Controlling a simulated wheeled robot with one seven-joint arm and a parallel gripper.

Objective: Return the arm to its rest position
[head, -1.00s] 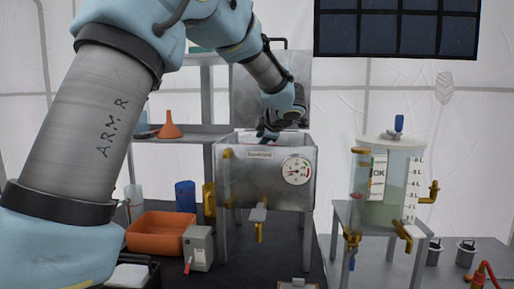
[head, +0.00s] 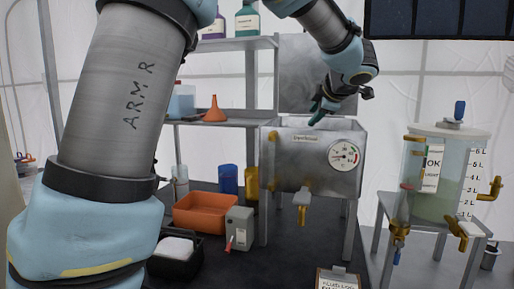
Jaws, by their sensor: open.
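My arm reaches from the left foreground up and over toward the back. My gripper (head: 318,112) hangs above the open top of a metal box (head: 310,182) on legs. The box has a round dial gauge and a brass tap on its front, and its lid stands raised behind it. The gripper is small and dark in this view. It is open and I see nothing between its fingers. Its fingertips are near the box's rim, and I cannot tell whether they reach below it. The inside of the box is mostly hidden by its front wall.
A clear tank (head: 437,175) with brass taps stands on a metal table at right. An orange tub (head: 203,212), a grey box with a red lever (head: 239,228), a black tray (head: 176,262) and a blue cup (head: 228,180) stand left. Shelves (head: 222,118) hold bottles and an orange funnel.

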